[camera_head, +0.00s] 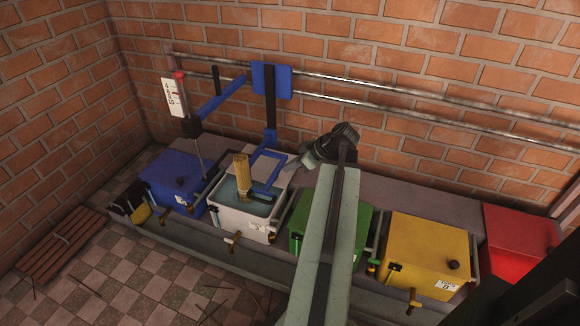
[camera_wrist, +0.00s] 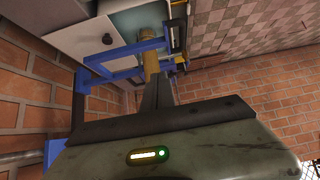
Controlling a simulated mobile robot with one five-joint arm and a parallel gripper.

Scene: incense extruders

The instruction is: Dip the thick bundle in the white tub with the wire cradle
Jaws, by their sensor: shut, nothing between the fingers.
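The white tub (camera_head: 238,222) stands between the blue and green tubs, open at the front with pale blue liquid (camera_head: 231,193) showing. The thick tan bundle (camera_head: 242,172) is upright over it, its lower end by a dark bracket (camera_head: 262,195); I cannot tell whether it touches the liquid. A blue frame (camera_head: 262,160) reaches over the tub. The wire cradle is not clearly distinguishable. My gripper (camera_head: 296,163) is shut and empty, right of the bundle. In the wrist view, the bundle (camera_wrist: 151,62) and blue frame (camera_wrist: 118,52) lie beyond my dark fingers (camera_wrist: 157,88).
A blue lid-covered tub (camera_head: 172,178) is left; green (camera_head: 305,225), yellow (camera_head: 425,250) and red (camera_head: 515,245) tubs are right. Blue arms (camera_head: 222,100) and a blue plate (camera_head: 271,80) hang by wall rails (camera_head: 400,70). A wooden pallet (camera_head: 60,245) lies on the floor.

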